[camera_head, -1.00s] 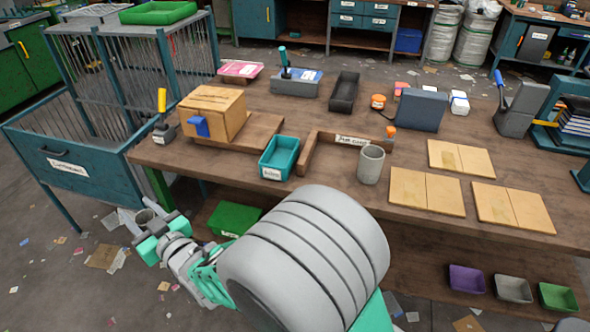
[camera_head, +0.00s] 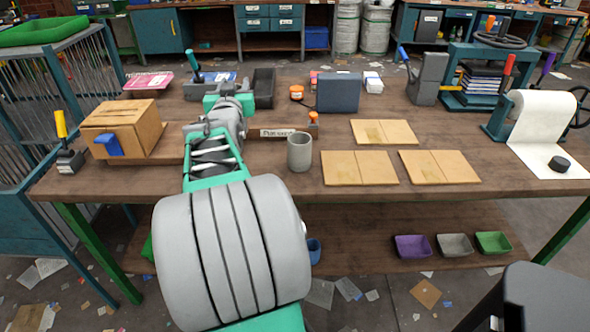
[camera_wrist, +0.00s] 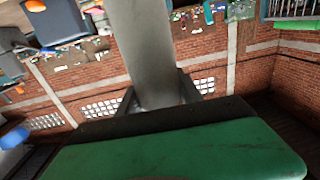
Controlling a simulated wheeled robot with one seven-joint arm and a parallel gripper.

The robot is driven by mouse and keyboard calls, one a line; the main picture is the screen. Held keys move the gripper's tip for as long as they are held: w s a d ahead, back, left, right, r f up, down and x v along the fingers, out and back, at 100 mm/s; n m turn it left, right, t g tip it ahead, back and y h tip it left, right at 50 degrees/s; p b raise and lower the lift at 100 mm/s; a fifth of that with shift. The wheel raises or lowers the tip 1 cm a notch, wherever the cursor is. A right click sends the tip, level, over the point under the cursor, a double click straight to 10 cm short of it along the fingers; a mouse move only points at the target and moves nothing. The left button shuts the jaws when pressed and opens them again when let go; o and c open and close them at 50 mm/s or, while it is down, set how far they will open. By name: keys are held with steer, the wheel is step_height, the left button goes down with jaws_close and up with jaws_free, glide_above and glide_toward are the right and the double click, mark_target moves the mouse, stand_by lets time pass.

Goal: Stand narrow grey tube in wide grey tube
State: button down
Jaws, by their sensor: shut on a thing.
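The wide grey tube (camera_head: 299,152) stands upright and open at the top near the front edge of the workbench (camera_head: 240,188). My gripper (camera_head: 228,98) is over the bench, to the left of the wide tube and farther back. In the wrist view my gripper (camera_wrist: 158,95) is shut on the narrow grey tube (camera_wrist: 148,45), which sticks out well beyond the fingers. In the head view the narrow tube is mostly hidden by my gripper and cannot be made out clearly. The two tubes are apart.
A wooden box (camera_head: 122,125) with a blue part stands to the left. A low wooden holder (camera_head: 268,132) lies behind the wide tube, with an orange-capped item at its end. Tan boards (camera_head: 360,168) lie to the right. A dark upright block (camera_head: 338,92) stands behind.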

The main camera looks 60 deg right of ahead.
steer(key=s+d+r+m+g+h+b, duration=0.1)
steer(key=s+d+r+m+g, duration=0.15)
steer(key=s+d, duration=0.35)
steer(key=s+d+r+m+g+h, duration=0.15)
steer(key=s+d+g, duration=0.25)
steer(key=s, duration=0.5)
step_height(320, 180, down, 17)
steer(key=b, duration=0.2)
steer(key=shift+w, duration=0.15)
steer(key=shift+d+f+t+y+b, duration=0.1)
steer(key=shift+f+t+y+b, duration=0.15)
steer(key=shift+f+b, duration=0.15)
steer(key=c, duration=0.8)
jaws_free()
steer(key=shift+r, duration=0.1)
